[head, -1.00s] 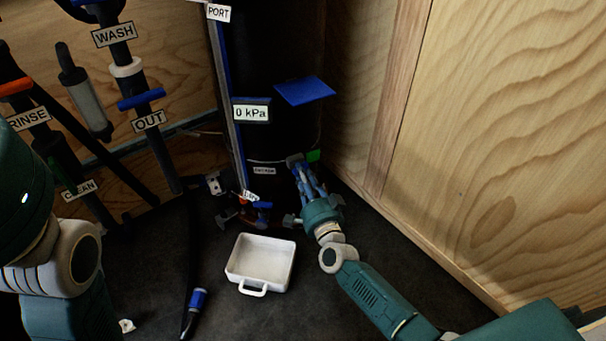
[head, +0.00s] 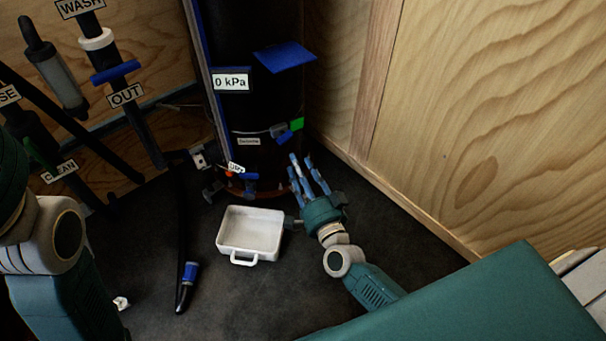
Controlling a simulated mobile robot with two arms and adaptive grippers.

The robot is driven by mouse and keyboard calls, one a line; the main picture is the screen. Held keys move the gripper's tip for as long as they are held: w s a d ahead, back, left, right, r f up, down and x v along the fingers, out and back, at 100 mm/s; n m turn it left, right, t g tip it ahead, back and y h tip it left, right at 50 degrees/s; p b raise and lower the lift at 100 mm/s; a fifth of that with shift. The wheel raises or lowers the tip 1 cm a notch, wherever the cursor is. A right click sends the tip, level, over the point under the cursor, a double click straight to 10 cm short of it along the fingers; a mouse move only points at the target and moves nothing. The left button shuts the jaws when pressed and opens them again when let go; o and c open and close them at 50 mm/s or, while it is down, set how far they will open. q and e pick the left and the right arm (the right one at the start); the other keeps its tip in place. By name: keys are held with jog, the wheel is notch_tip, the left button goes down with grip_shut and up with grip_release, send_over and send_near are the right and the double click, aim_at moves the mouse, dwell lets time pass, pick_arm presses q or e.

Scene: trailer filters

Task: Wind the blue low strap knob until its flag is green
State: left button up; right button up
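The strap (head: 252,133) runs around the lower part of the tall black cylinder (head: 250,108). At its right end is the low strap knob (head: 279,131), which looks grey and blue and is small in the head view. A green flag (head: 297,124) stands right beside it. My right gripper (head: 305,163) is below and slightly right of the knob, apart from it. Its blue fingers are spread, with nothing between them. My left arm shows at the left edge, but its gripper is out of the picture.
A white tray (head: 222,236) stands on the dark floor left of my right gripper. A black hose with a blue end (head: 190,273) lies farther left. A blue plate (head: 286,56) juts from the cylinder above the knob. A wooden wall (head: 470,120) closes the right side.

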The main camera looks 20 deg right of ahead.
jog(key=shift+s+f, duration=0.1)
jog(key=shift+s, duration=1.25)
